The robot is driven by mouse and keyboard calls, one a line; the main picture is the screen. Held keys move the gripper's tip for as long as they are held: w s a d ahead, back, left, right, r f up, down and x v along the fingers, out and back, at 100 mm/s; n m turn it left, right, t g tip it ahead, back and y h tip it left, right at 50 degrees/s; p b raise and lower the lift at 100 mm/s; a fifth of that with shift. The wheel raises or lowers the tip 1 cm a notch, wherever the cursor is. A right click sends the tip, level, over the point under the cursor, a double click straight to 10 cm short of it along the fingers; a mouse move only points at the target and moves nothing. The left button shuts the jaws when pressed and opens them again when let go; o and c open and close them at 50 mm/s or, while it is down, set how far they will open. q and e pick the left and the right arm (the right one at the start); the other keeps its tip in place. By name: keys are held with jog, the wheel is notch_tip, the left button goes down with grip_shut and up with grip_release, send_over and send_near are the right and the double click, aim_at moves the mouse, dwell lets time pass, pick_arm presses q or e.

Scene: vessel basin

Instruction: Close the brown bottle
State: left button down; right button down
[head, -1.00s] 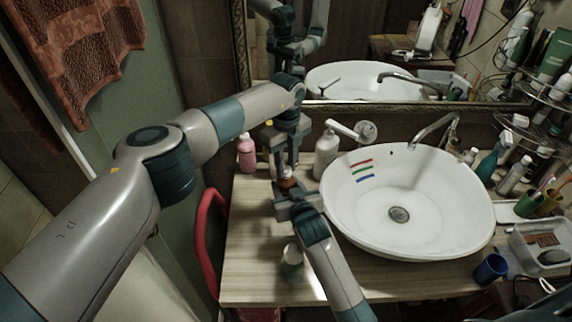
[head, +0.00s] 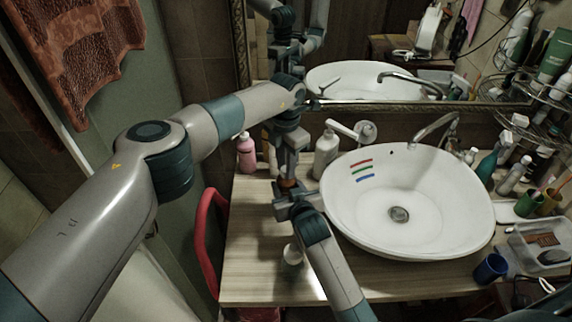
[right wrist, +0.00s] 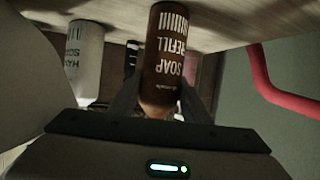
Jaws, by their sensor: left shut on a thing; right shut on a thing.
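The brown bottle (head: 287,183) stands upright on the wooden counter, left of the basin. In the head view only a small part shows between my grippers. It appears upside down in the right wrist view (right wrist: 165,50), with SOAP REFILL lettering. My right gripper (head: 291,201) is shut around the bottle's body; its fingers also show in the right wrist view (right wrist: 158,105). My left gripper (head: 287,172) points down from above, directly over the bottle's top, shut on what seems to be the cap. The cap and bottle mouth are hidden, so I cannot tell how they meet.
A pink bottle (head: 246,154) and a white pump bottle (head: 325,156) stand behind. A small bottle with a white top (head: 292,255) stands near the front. The white basin (head: 440,215) fills the right. A red chair frame (head: 203,235) is left of the counter (head: 245,270).

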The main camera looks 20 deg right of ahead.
pick_arm(q)
jog(key=m, duration=1.3)
jog(key=shift+m, duration=0.3)
jog(key=c, duration=1.4)
grip_release()
jog(key=shift+r, duration=0.1)
notch_tip(320, 180, up, 12)
jog(key=shift+f, duration=0.15)
pick_arm(e)
jog(key=c, duration=0.9)
grip_release()
